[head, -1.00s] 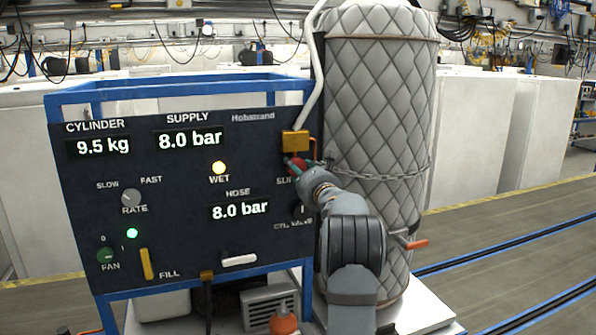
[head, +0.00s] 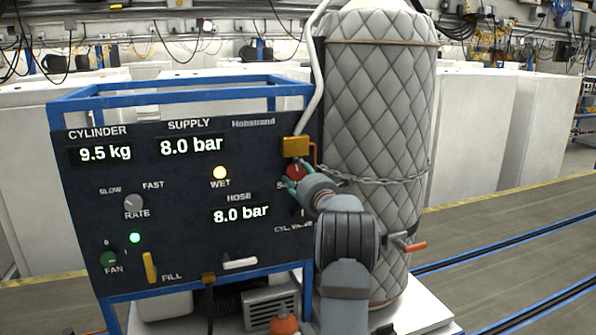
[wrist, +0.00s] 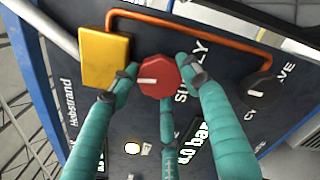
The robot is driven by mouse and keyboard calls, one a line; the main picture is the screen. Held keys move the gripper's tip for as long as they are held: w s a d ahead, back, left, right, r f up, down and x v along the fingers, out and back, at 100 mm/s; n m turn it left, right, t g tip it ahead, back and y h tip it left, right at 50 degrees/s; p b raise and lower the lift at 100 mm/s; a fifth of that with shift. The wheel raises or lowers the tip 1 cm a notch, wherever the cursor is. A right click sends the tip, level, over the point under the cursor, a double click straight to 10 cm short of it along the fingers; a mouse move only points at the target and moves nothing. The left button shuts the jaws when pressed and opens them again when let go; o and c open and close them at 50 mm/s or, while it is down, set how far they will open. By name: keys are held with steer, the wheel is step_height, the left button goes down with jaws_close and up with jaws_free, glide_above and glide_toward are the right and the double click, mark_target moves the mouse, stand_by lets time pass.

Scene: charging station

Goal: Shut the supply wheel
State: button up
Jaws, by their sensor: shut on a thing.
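The supply wheel is a red, many-sided knob with a white pointer mark. In the wrist view the supply wheel (wrist: 158,76) sits on the dark panel beside the SUPPLY lettering. In the head view the supply wheel (head: 296,172) shows just below the yellow block, partly covered by my gripper. My gripper (wrist: 160,88) has teal fingers closed around the knob from both sides, with a third finger below it. In the head view my gripper (head: 292,184) is at the knob. The supply display (head: 191,146) reads 8.0 bar.
A yellow block (wrist: 104,58) with a copper pipe (wrist: 205,24) sits close beside the wheel. The black cylinder valve knob (wrist: 260,88) is on the other side. A quilted grey tank (head: 375,110) with a chain stands right of the panel (head: 110,205).

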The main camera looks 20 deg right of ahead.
steer(key=shift+f+m+p, duration=0.5)
steer(key=shift+f+m, duration=0.05)
steer(key=shift+m, duration=0.55)
steer(key=shift+c, duration=0.2)
steer(key=shift+a, duration=0.15)
steer(key=o, duration=1)
steer(key=shift+c, duration=0.2)
steer(key=shift+o, duration=1)
steer(key=shift+r, duration=0.4)
steer(key=s, duration=0.8)
steer(key=shift+a, duration=0.35)
steer(key=shift+w+f, duration=0.15)
